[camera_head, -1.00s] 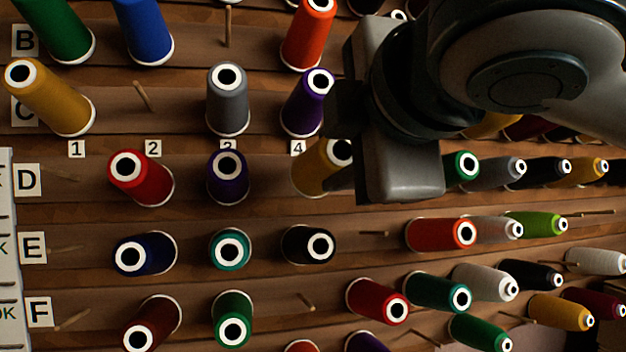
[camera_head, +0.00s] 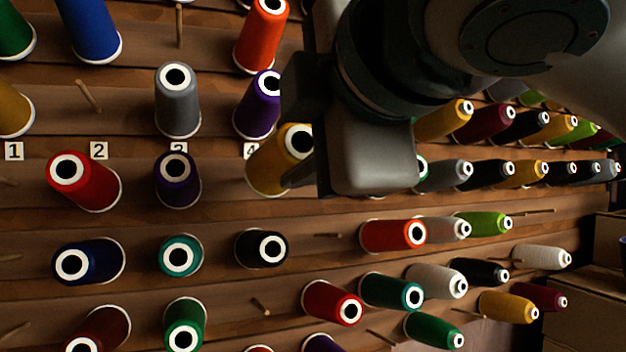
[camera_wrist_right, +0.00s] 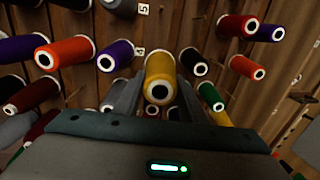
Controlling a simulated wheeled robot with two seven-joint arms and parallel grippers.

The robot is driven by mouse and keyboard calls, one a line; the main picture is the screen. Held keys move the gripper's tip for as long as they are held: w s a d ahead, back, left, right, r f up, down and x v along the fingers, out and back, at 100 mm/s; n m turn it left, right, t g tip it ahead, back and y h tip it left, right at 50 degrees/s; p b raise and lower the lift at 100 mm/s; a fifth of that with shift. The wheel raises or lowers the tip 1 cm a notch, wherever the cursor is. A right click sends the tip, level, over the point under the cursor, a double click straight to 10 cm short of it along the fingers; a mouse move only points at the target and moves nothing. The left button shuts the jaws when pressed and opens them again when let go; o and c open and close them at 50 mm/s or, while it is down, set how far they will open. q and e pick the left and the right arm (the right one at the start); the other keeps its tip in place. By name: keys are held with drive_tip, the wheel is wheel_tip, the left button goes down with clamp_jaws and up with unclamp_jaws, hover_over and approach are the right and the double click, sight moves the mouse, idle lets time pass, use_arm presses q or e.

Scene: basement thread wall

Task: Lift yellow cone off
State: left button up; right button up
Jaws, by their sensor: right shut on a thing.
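The yellow cone (camera_head: 266,168) is in row D, column 4 of the thread wall, its white-ringed end facing me. My right gripper (camera_head: 290,140) comes in from the upper right and is shut on it, one finger above and one below in the head view. In the right wrist view the yellow cone (camera_wrist_right: 160,68) is between the two fingers of the right gripper (camera_wrist_right: 159,95). The cone's base is partly hidden, and I cannot tell whether it is clear of its peg. My left gripper is not in view.
Close by are a purple cone (camera_head: 258,108) above, a dark purple cone (camera_head: 178,187) to the left and a black cone (camera_head: 261,250) below. Several more cones fill the rows to the right. A bare peg (camera_head: 328,235) sticks out below the gripper. Boxes (camera_head: 590,285) stand at the far right.

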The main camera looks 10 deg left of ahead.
drive_tip(key=s+d+r, duration=0.2)
drive_tip(key=s, duration=0.1)
drive_tip(key=shift+r, duration=0.35)
idle(0.4)
